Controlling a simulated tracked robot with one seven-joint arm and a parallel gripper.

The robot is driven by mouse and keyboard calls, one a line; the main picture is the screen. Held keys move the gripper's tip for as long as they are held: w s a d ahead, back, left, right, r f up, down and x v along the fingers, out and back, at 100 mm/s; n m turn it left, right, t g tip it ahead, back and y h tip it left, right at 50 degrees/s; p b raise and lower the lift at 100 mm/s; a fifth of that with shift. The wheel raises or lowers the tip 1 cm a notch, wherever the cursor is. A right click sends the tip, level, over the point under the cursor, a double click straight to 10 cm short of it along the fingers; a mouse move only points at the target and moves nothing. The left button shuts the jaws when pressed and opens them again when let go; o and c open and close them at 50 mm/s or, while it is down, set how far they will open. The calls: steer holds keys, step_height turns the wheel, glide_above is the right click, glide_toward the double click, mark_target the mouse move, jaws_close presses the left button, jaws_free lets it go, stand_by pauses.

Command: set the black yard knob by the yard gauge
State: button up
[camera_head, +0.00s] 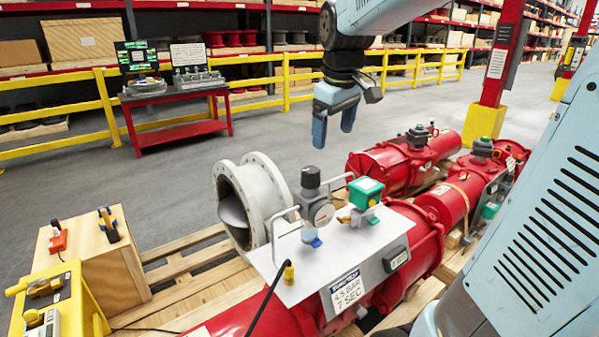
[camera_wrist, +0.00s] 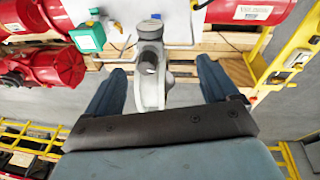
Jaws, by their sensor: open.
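The black knob (camera_head: 311,178) stands upright on top of a regulator on the white panel (camera_head: 345,255). The round gauge (camera_head: 321,213) sits just below the knob, facing front; its needle is too small to read. A placard (camera_head: 347,290) on the panel reads "4.5 BAR 7 SEC". My gripper (camera_head: 334,138) is open and empty, above and behind the knob, pointing down and clear of it. In the wrist view my gripper (camera_wrist: 157,80) spans a grey metal part. A dark round top, apparently the knob (camera_wrist: 150,30), shows beyond; the gauge face cannot be made out there.
A large grey flange (camera_head: 262,200) is behind left. Red actuators (camera_head: 400,162) lie on the pallet at right. A yellow railing (camera_head: 270,88) runs behind.

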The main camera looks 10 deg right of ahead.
mark_target(311, 169)
steer(key=w+f+n+g, duration=0.1)
steer(key=w+f+n, duration=0.2)
steer(key=w, duration=0.6)
steer(key=w+f+n+g, duration=0.2)
steer(key=w+f+n, duration=0.1)
steer(key=w, duration=0.6)
steer(key=f, duration=1.3)
steer(key=shift+s+d+f, duration=0.2)
steer(key=shift+f, duration=0.1)
steer(key=shift+c, duration=0.4)
steer(key=c, duration=0.9)
